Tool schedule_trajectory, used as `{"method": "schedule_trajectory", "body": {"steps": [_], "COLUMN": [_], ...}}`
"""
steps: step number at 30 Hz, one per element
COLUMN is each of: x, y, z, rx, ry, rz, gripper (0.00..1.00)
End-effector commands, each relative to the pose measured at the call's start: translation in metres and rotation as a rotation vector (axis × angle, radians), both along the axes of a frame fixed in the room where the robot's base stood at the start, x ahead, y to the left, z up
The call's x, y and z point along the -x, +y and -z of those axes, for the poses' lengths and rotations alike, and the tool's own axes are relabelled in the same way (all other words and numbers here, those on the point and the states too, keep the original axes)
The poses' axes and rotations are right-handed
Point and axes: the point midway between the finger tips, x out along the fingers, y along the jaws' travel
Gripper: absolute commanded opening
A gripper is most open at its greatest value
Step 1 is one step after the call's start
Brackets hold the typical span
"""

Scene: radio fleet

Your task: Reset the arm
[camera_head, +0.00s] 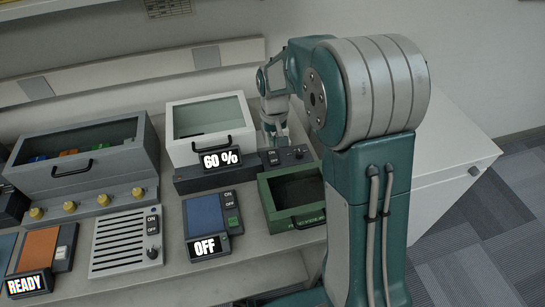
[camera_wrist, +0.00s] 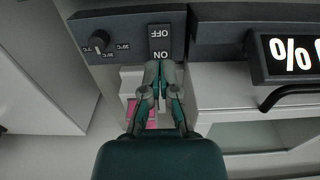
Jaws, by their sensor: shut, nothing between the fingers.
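My gripper (camera_wrist: 161,68) is shut and empty. In the wrist view its fingertips are at the ON end of a black ON/OFF switch (camera_wrist: 160,40) on a dark control panel; I cannot tell whether they touch it. In the head view my gripper (camera_head: 276,138) is bent down over the same panel (camera_head: 230,180), beside the white lidded box (camera_head: 195,155) with the "60 %" display (camera_head: 222,158). My arm reaches in from the right and hides part of the bench. The display also shows in the wrist view (camera_wrist: 287,55).
A knob (camera_head: 298,152) sits right of the switch. A blue unit marked OFF (camera_head: 205,215), a vented plate (camera_head: 122,243) and a grey glass-lidded box (camera_head: 80,170) stand left. A white cabinet (camera_head: 450,150) is at right.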

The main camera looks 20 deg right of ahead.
Motion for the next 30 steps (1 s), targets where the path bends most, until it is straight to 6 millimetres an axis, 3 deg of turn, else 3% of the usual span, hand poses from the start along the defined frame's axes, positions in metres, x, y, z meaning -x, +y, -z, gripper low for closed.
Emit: {"method": "schedule_trajectory", "body": {"steps": [6, 21, 30], "x": [0.000, 0.001, 0.030], "y": [0.000, 0.000, 0.000], "z": [-0.011, -0.012, -0.057], "rx": [0.000, 0.000, 0.000], "ry": [0.000, -0.002, -0.074], "rz": [0.000, 0.000, 0.000], "gripper": [0.00, 0.00, 0.00]}}
